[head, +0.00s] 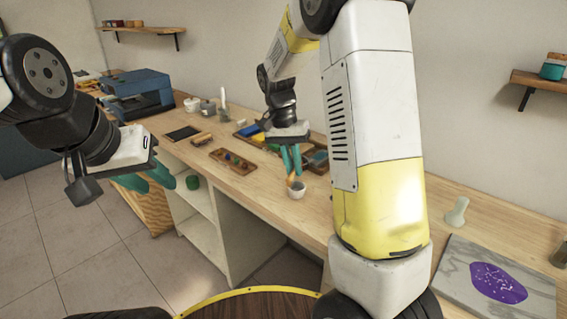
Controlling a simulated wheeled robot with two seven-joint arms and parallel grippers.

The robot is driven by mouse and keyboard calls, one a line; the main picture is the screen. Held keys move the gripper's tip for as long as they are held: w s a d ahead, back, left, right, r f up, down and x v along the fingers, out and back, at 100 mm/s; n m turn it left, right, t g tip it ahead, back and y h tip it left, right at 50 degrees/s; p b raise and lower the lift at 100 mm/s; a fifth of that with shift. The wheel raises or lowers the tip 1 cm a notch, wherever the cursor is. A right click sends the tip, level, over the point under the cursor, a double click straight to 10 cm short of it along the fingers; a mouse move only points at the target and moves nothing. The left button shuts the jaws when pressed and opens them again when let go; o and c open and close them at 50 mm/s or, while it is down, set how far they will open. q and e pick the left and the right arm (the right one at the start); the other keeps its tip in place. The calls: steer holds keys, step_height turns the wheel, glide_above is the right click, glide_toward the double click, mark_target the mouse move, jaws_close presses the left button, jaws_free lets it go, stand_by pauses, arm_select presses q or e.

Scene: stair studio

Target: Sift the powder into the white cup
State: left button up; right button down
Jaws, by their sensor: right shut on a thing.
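The white cup (297,191) is small and stands on the wooden counter near its front edge. My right gripper (291,165) points down just above the cup, with its teal fingers close together. It is shut on a small tan thing (293,181) at the cup's mouth; its shape is mostly hidden, and I cannot tell whether it touches the cup. No powder can be made out clearly. My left gripper (150,181) hangs at the left in front of the counter, its teal fingers apart and empty.
A wooden tray with small coloured items (232,162) lies left of the cup. A blue machine (138,93) and small pots (207,107) stand further back. A grey board with a purple patch (497,283) and a pale flask (456,212) are at right.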

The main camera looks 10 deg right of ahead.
steer(key=shift+w+a+f, duration=0.1)
steer(key=shift+a, duration=0.1)
steer(key=shift+f, duration=2.25)
steer(key=shift+d, duration=0.1)
